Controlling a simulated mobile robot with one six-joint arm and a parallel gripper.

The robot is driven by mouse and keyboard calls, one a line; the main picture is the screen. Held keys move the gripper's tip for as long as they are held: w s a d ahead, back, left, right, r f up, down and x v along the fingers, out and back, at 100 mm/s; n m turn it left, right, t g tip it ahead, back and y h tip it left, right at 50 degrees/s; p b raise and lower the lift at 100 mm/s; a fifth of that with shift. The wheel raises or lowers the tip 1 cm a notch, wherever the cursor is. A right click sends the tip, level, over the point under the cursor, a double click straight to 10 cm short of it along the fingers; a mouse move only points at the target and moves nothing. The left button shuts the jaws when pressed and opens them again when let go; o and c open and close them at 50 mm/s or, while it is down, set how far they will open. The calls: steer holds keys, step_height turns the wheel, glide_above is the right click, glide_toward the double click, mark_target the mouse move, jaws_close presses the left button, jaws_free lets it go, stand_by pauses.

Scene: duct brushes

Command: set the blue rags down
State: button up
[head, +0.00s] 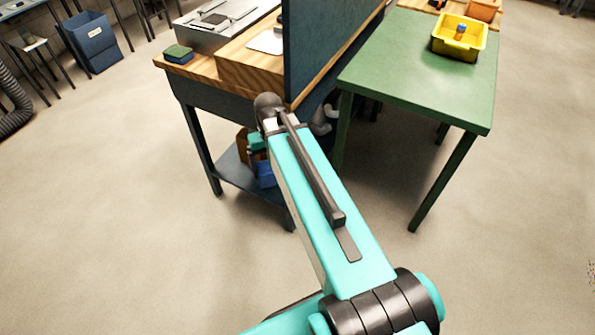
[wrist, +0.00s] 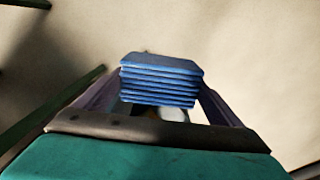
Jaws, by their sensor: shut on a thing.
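The blue rags (wrist: 160,80) are a neat folded stack with several layers, seen in the wrist view. My gripper (wrist: 158,98) is shut on them, with one finger on each side of the stack. Pale floor shows behind the stack, and it hides most of what lies beyond. In the head view my arm reaches toward the wooden-topped workbench, and its upper link hides much of the gripper. A blue patch (head: 266,175) low beside the arm, near the bench's lower shelf, may be the rags; I cannot tell for sure.
The workbench (head: 185,73) has a lower shelf (head: 238,172) and an upright dark blue panel (head: 325,45). A green table (head: 400,65) at the right carries a yellow bin (head: 459,37). A blue bin (head: 92,42) stands at the far left. The front floor is clear.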

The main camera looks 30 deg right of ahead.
steer(key=shift+n, duration=0.7)
steer(key=a+r, duration=0.2)
steer(key=a+r+p, duration=0.1)
steer(key=r, duration=0.1)
steer(key=a+r+p, duration=0.1)
steer(key=a+r, duration=0.1)
steer(key=r, duration=0.1)
steer(key=shift+w+a, duration=0.35)
steer(key=shift+w, duration=0.05)
steer(key=shift+a, duration=0.2)
